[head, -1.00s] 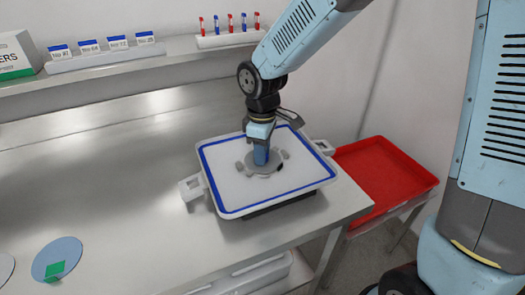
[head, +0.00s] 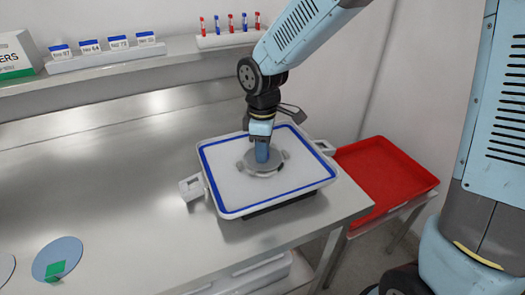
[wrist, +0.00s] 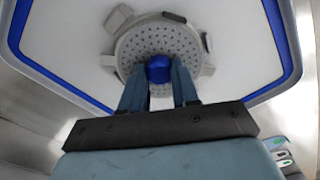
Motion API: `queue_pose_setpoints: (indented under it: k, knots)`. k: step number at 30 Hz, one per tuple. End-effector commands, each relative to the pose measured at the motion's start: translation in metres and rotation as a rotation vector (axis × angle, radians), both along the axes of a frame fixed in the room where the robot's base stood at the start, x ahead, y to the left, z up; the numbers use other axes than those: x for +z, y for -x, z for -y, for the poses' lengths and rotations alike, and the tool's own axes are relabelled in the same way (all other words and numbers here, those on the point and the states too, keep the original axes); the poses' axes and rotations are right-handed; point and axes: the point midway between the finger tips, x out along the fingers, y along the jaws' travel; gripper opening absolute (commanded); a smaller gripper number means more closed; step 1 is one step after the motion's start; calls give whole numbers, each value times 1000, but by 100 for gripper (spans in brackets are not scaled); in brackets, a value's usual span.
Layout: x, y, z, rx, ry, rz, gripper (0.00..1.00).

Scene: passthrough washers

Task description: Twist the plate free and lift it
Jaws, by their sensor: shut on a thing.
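The plate (head: 264,170) is a grey round disc with a blue upright knob (head: 262,152) at its centre. It sits in the middle of a white tray with a blue rim (head: 222,206). My gripper (head: 262,145) points down and is shut on the knob. In the wrist view, the plate (wrist: 158,38) shows many small holes and lugs around its edge, with the blue knob (wrist: 159,68) between my two fingers (wrist: 159,85). Whether the plate is clear of its seat cannot be told.
The tray rests near the right end of a steel bench (head: 110,190). A red bin (head: 385,170) stands to the right, lower down. A blue disc with a green patch (head: 57,259) lies front left. A shelf behind holds labelled blocks (head: 90,46) and several coloured tubes (head: 230,22).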

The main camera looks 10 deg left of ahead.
Motion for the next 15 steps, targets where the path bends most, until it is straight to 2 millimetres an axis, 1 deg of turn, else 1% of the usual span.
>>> queue_pose_setpoints:
  k: [15]
  knots:
    - [17,0,0,0,0,1,0]
